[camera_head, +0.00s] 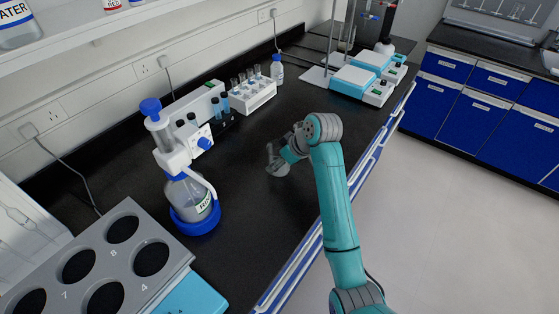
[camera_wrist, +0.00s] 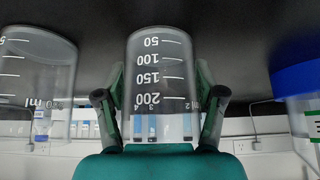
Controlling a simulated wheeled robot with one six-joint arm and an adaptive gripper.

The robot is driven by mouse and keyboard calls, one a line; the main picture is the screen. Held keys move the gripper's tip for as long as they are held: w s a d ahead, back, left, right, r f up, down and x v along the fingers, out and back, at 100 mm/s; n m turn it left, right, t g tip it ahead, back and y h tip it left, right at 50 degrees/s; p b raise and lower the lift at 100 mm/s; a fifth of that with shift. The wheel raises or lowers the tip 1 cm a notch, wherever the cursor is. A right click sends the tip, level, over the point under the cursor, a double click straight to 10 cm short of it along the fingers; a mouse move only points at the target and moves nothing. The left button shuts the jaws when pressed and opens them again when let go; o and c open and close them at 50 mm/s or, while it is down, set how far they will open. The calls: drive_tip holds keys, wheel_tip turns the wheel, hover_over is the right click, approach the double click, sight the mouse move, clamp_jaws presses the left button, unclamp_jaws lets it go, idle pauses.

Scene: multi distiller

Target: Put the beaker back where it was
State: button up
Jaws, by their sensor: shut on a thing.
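A clear glass beaker (camera_wrist: 160,75) with white graduation marks stands in the middle of the wrist view, which shows the scene upside down. My gripper (camera_wrist: 160,95) has a finger on each side of it and is shut on it. In the head view my gripper (camera_head: 284,160) is low over the black bench, right of the blue-capped bottle, and the beaker is hard to make out there. I cannot tell whether its base touches the bench. A second clear glass vessel (camera_wrist: 35,80) with marks shows at the left of the wrist view.
On the black bench (camera_head: 245,170) stand a blue-based reagent bottle (camera_head: 188,195), a grey holed rack (camera_head: 100,262), a tube rack (camera_head: 251,96), a small bottle (camera_head: 277,70) and blue-white hotplates (camera_head: 362,79). The bench around my gripper is mostly clear. Its front edge lies to the right.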

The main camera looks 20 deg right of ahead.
drive_tip(key=shift+f, duration=0.15)
drive_tip(key=o, duration=1.3)
